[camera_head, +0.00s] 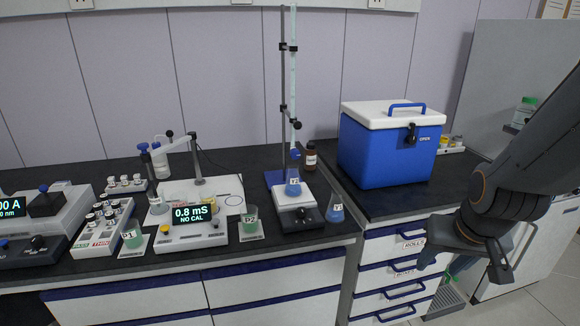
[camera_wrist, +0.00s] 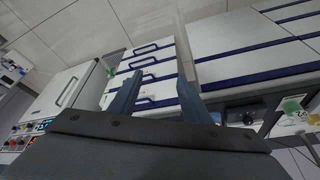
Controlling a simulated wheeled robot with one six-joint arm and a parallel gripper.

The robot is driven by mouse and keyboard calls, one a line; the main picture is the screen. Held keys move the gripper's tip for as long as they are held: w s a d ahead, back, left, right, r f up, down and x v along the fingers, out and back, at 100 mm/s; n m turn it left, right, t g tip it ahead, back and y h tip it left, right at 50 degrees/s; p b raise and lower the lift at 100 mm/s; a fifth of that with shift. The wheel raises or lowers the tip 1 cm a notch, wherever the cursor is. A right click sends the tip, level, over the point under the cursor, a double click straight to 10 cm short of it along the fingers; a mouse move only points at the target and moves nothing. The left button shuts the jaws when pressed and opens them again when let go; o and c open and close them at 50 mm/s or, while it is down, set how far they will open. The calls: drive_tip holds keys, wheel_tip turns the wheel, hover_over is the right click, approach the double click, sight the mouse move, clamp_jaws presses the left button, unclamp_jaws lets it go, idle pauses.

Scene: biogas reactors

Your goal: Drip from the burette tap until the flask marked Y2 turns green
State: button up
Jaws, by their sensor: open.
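The burette (camera_head: 293,70) is a clear upright tube clamped to a dark stand rod. A small blue part, which looks like its tap (camera_head: 296,155), sits near its lower end. Below it a conical flask with blue liquid (camera_head: 293,188) stands on a white-topped plate (camera_head: 296,199). A second flask with blue liquid (camera_head: 336,214) stands on the bench to the right of the plate. Both carry small labels, too small to read surely. My gripper (camera_head: 463,268) is open and empty, right of and lower than the flasks, in front of the drawers. In the wrist view its fingers (camera_wrist: 159,82) are spread apart.
A blue cool box (camera_head: 385,150) with a white lid stands right of the burette. A brown bottle (camera_head: 310,157) stands behind the stand. A meter reading 0.8 mS (camera_head: 194,225) and beakers of green liquid crowd the left. Labelled drawers (camera_head: 390,270) are under the bench.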

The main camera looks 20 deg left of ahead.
drive_tip(key=w+a+f+t+b, duration=0.2)
drive_tip(key=w+a, duration=0.3)
drive_tip(key=w, duration=0.1)
drive_tip(key=n+t+y+b, duration=0.3)
drive_tip(key=t+y+b, duration=0.6)
drive_tip(key=b, duration=0.2)
approach(296, 156)
drive_tip(key=x, duration=0.2)
drive_tip(key=p+x, duration=0.1)
drive_tip(key=x, duration=0.5)
drive_tip(key=shift+w+a+r, duration=0.1)
drive_tip(key=shift+w+a, duration=0.15)
drive_tip(key=shift+w, duration=0.05)
drive_tip(key=c, duration=1)
drive_tip(key=shift+c, duration=0.2)
